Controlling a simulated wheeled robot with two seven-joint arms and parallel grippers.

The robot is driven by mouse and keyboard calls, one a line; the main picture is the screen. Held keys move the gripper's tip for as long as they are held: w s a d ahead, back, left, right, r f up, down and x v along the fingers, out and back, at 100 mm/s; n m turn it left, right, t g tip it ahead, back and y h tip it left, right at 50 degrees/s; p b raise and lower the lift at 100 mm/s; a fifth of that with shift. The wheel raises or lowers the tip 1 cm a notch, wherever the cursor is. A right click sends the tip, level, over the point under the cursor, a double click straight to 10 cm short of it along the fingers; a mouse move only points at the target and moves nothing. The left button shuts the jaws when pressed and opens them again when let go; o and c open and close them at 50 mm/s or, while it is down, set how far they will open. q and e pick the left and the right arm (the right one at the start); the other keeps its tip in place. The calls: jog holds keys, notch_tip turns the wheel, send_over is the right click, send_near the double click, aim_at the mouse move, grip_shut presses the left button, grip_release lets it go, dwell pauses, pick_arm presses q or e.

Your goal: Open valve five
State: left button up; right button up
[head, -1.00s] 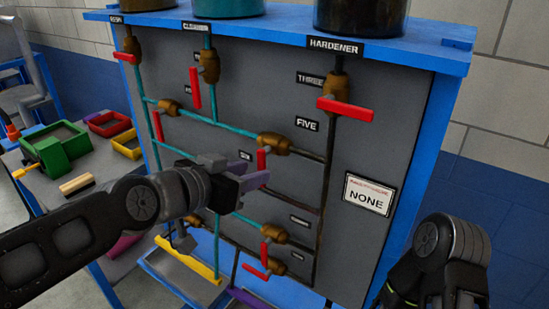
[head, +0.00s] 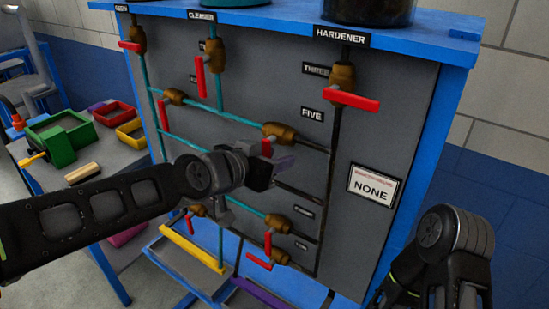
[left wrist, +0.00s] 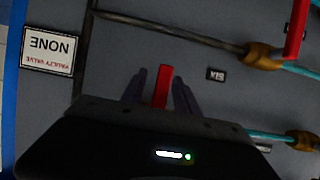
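Valve five (head: 281,133) is a brass valve beside the FIVE label (head: 312,114), with teal pipe to its left and dark pipe to its right. Its red handle (head: 267,147) hangs down, across the pipe. My left gripper (head: 278,167) is at the handle and hides its lower part. In the left wrist view, the red handle (left wrist: 162,85) stands between the two dark purple fingers (left wrist: 161,92), with a small gap on each side. The valve body is hidden there. My right arm folds at the lower right; its fingertips are out of view.
Other red-handled valves surround it: the hardener valve (head: 341,77) above right and one below (head: 278,224). A NONE sign (head: 373,186) is at the panel's right. In the left wrist view, another brass valve (left wrist: 262,55) sits past the SIX label (left wrist: 216,74).

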pick_arm(q)
grip_shut()
dwell(0.3)
dwell(1.1)
